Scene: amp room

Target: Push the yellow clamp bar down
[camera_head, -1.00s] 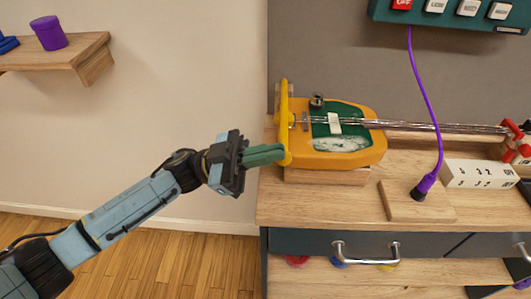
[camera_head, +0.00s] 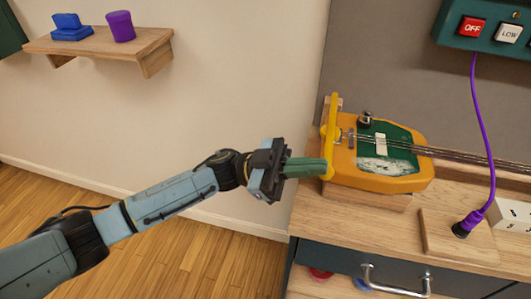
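The yellow clamp bar (camera_head: 330,130) stands upright at the left end of a yellow guitar-like instrument (camera_head: 392,182), which lies on a wooden block on the bench. My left gripper (camera_head: 325,168) is beside the lower part of the bar, its green fingers pointing right. The fingertips overlap the bar's lower left edge; I cannot tell if they touch it. The fingers look closed together, with nothing visible between them. My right gripper is out of view.
The wooden bench (camera_head: 315,215) carries a small board (camera_head: 450,238) with a purple cable (camera_head: 484,120) plugged into it. A white block (camera_head: 513,222) is at right. A control panel (camera_head: 490,40) hangs above. A wall shelf (camera_head: 100,45) holds a purple pot (camera_head: 121,26).

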